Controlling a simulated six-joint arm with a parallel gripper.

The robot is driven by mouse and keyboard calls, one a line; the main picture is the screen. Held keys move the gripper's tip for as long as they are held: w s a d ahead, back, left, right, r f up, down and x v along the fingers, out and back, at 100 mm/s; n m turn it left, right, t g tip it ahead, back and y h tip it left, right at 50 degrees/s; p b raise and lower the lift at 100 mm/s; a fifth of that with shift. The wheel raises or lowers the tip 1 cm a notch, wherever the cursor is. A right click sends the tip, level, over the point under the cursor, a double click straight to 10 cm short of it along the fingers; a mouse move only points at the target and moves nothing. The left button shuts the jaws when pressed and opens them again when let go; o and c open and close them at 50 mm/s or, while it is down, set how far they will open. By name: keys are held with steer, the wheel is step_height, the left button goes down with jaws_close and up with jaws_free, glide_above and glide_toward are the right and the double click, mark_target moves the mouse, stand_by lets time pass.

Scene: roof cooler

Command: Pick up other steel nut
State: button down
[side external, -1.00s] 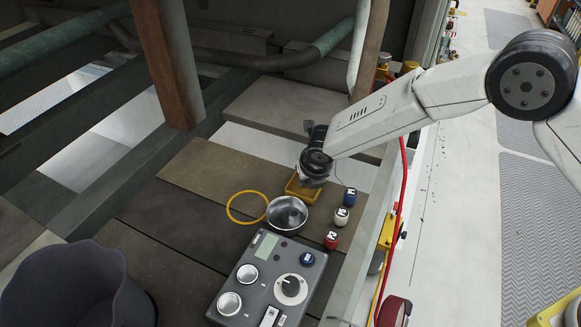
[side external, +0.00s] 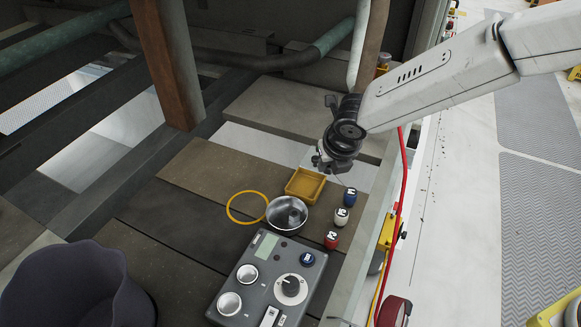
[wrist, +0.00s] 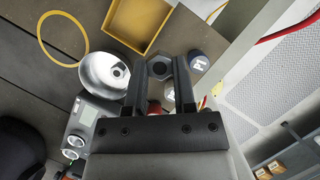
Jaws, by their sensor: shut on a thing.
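A grey hex steel nut (wrist: 160,67) sits between the fingertips of my gripper (wrist: 160,74) in the wrist view. My gripper is shut on it. In the side view my gripper (side external: 322,166) is in the air above and right of the shallow yellow tray (side external: 305,175). The nut is too small to make out there. The yellow tray also shows in the wrist view (wrist: 130,22), and the part seen is bare. A round metal bowl (side external: 274,214) stands in front of the tray. In the wrist view the bowl (wrist: 92,72) holds a small grey piece that looks like a nut.
Blue (side external: 350,196), white (side external: 341,215) and red (side external: 332,239) marked pieces stand right of the bowl. A yellow ring (side external: 233,217) lies to its left. A grey control box (side external: 262,283) is in front, with a dark bin (side external: 70,285) at the front left.

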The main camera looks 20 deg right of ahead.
steer(key=s+d+r, duration=0.3)
steer(key=s, duration=0.4)
steer(key=shift+s+r, duration=0.25)
steer(key=shift+s, duration=0.1)
steer(key=shift+a, duration=0.15)
stand_by(0.3)
